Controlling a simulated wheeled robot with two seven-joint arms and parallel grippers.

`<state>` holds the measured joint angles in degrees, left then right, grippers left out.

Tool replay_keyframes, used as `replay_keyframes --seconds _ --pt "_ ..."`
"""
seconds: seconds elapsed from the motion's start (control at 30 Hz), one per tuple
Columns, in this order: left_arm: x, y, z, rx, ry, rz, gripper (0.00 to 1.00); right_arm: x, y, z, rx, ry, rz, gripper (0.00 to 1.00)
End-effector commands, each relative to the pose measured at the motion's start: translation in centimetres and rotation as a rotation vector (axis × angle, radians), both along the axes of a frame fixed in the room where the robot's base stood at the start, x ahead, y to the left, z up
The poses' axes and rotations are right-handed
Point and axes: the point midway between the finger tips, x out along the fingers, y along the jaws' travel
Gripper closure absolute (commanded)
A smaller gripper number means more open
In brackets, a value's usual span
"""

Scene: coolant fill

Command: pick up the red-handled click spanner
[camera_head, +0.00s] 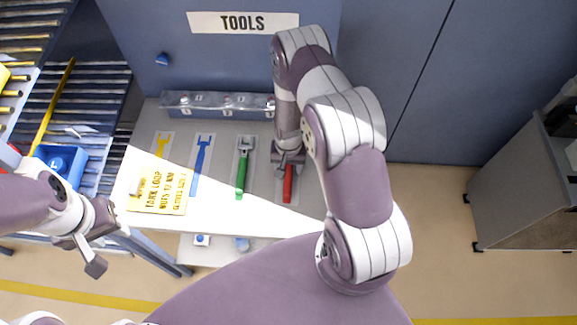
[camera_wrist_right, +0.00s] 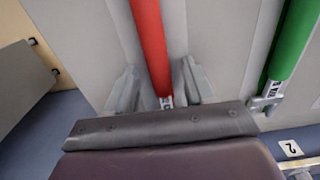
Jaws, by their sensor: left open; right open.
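The red-handled click spanner (camera_head: 288,184) lies on the grey tool bench, its red handle towards me. Its head end is hidden by my right gripper (camera_head: 289,158) in the head view. In the right wrist view the red handle (camera_wrist_right: 152,45) runs down between the two open fingers of my right gripper (camera_wrist_right: 158,88), with a finger on each side. A bit of its metal neck shows by the palm. I cannot tell whether the fingers touch it. My left gripper (camera_head: 88,254) is open and empty at the left, well away from the spanner.
A green-handled spanner (camera_head: 242,176) lies just left of the red one; it also shows in the right wrist view (camera_wrist_right: 292,42). Blue (camera_head: 202,165) and yellow (camera_head: 162,145) tool shapes are further left. A yellow note (camera_head: 158,191) lies in front. A clear-fronted rack (camera_head: 218,105) stands behind.

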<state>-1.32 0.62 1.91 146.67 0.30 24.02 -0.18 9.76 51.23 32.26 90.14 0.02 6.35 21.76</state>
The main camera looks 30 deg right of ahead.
Motion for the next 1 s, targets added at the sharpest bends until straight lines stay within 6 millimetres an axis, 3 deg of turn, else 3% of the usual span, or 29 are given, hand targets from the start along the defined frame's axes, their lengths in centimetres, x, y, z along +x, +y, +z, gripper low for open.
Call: replay_keyframes --seconds 0.13,0.17,0.3,0.7,0.93,1.0 --pt "0.0 0.0 -0.1 0.000 0.000 0.000 0.57 0.0 0.0 0.0 0.000 0.000 0.000 0.47" --pt "0.0 0.0 -0.1 0.000 0.000 0.000 0.57 0.0 0.0 0.0 0.000 0.000 0.000 0.53" --pt "0.0 0.0 -0.1 0.000 0.000 0.000 0.57 0.0 0.0 0.0 0.000 0.000 0.000 0.99" --pt "0.0 0.0 -0.4 0.000 0.000 0.000 0.57 0.1 0.0 0.4 -0.001 -0.001 0.001 1.00" --pt "0.0 0.0 -2.3 0.000 0.000 0.000 0.57 0.2 0.0 3.7 -0.001 -0.006 0.001 1.00" --pt "0.0 0.0 -2.8 0.000 0.000 0.000 0.57 -0.9 -1.4 4.6 0.000 -0.002 -0.006 1.00"
